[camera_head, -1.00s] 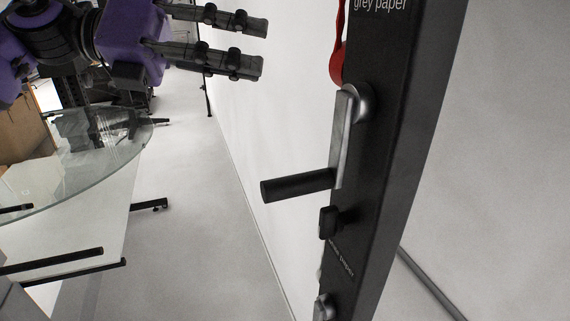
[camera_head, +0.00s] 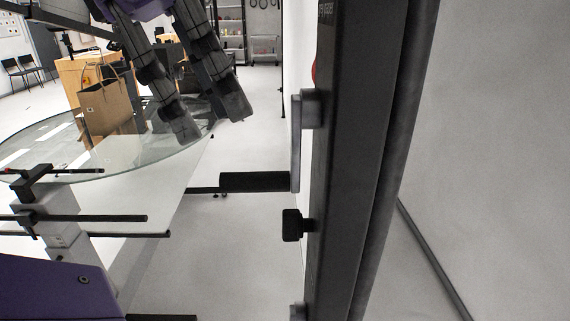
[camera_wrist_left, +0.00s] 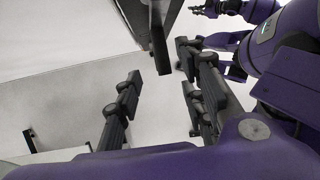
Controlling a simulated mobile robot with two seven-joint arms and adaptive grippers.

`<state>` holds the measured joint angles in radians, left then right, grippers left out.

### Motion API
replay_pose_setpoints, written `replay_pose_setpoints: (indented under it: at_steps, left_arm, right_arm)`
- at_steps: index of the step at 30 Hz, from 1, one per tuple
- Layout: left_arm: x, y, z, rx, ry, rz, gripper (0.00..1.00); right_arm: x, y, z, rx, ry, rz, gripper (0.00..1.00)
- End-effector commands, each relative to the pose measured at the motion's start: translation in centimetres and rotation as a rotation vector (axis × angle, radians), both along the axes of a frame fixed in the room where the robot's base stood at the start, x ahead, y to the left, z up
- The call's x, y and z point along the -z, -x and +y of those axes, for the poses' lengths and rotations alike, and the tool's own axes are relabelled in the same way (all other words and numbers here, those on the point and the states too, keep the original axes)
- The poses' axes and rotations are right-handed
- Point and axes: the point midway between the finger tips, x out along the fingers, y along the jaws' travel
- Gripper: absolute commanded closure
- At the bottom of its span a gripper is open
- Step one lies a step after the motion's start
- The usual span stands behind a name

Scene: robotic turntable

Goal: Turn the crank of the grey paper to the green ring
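The crank of the grey paper is on the dark upright post (camera_head: 350,150). Its metal arm (camera_head: 296,145) hangs down from the pivot, and its black handle (camera_head: 255,181) points left. The post's label is too oblique to read clearly. My left gripper (camera_head: 210,118) is above and left of the handle, fingers apart and pointing down, not touching it. In the left wrist view the two fingers (camera_wrist_left: 160,112) stand apart with nothing between them, and a dark bar, apparently the handle (camera_wrist_left: 160,50), lies beyond. No green ring is visible.
A black knob (camera_head: 292,225) sticks out from the post below the crank. A sliver of red (camera_head: 314,70) shows beside the post. A round glass table (camera_head: 60,160) with a paper bag (camera_head: 108,105) is at left. Open floor lies below the handle.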

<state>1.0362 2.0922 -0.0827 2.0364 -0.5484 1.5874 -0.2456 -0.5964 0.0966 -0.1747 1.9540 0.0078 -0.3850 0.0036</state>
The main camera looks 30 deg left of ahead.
Motion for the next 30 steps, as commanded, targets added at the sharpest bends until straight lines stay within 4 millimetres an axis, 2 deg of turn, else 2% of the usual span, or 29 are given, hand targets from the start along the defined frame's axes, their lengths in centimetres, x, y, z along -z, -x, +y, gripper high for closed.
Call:
replay_pose_setpoints:
  at_steps: [7, 19, 23, 30]
  left_arm:
    - [1.0, 0.0, -0.3, 0.001, -0.006, 0.002, 0.63]
    - [6.5, -0.6, -2.6, 0.000, -0.003, 0.005, 0.63]
    - [7.1, -0.7, -2.9, 0.001, -0.003, 0.002, 0.63]
    - [7.2, -0.7, -2.9, 0.000, -0.002, 0.000, 0.63]
  right_arm:
    - [-0.3, -0.3, 0.6, 0.003, -0.012, -0.007, 1.00]
    - [-0.4, -0.4, 1.0, 0.009, -0.020, -0.007, 1.00]
    - [-0.3, -0.3, 0.7, 0.006, -0.013, -0.006, 1.00]
    - [-0.4, -0.3, 0.3, -0.002, -0.005, -0.006, 1.00]
